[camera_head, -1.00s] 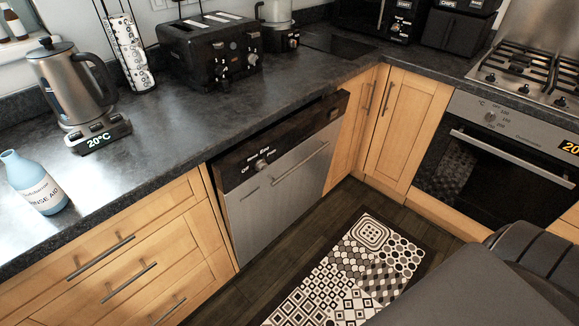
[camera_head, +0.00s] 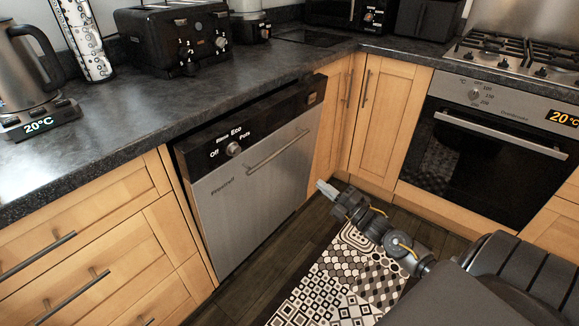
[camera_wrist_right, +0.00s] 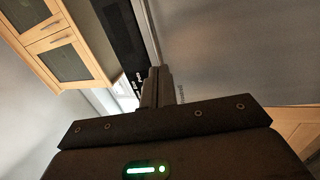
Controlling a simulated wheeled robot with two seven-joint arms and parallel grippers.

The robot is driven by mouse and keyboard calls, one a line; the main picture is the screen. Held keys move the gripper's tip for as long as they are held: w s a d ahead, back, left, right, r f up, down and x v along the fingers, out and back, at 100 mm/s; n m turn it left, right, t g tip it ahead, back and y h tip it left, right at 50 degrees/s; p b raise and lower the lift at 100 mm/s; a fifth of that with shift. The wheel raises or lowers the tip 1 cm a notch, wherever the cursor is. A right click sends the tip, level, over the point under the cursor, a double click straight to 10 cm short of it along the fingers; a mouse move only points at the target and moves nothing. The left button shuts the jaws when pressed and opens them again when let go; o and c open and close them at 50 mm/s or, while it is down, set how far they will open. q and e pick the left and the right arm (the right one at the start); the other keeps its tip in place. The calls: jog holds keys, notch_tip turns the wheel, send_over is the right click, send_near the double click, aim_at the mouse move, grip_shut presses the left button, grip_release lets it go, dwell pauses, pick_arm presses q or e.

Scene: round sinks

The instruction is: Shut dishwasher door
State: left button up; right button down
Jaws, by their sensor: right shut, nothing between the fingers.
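The dishwasher door (camera_head: 255,185) has a silver front, a bar handle (camera_head: 278,149) and a black control panel (camera_head: 240,135) along its top. It stands almost upright, with its top tilted slightly out from under the counter and a dark gap behind the panel. My right gripper (camera_head: 325,188) is low in front of the door's right side, its fingers shut and empty. In the right wrist view the shut fingers (camera_wrist_right: 157,86) lie in front of the silver door (camera_wrist_right: 225,50) and black panel (camera_wrist_right: 120,35). I cannot tell whether they touch it. My left gripper is out of view.
Wooden drawers (camera_head: 100,240) flank the dishwasher on the left, and wooden cupboards (camera_head: 385,125) and an oven (camera_head: 490,150) stand at the right. A patterned mat (camera_head: 335,285) lies on the floor in front. The dark counter (camera_head: 190,100) overhangs the door.

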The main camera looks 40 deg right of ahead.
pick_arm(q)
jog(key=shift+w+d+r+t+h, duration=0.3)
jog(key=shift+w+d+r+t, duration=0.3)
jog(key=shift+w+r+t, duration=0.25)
pick_arm(e)
jog(key=r+x, duration=0.1)
jog(key=x, duration=1.3)
jog(key=shift+a+n, duration=0.2)
jog(key=shift+n, duration=0.1)
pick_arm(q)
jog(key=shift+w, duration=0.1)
pick_arm(e)
jog(key=shift+r, duration=0.1)
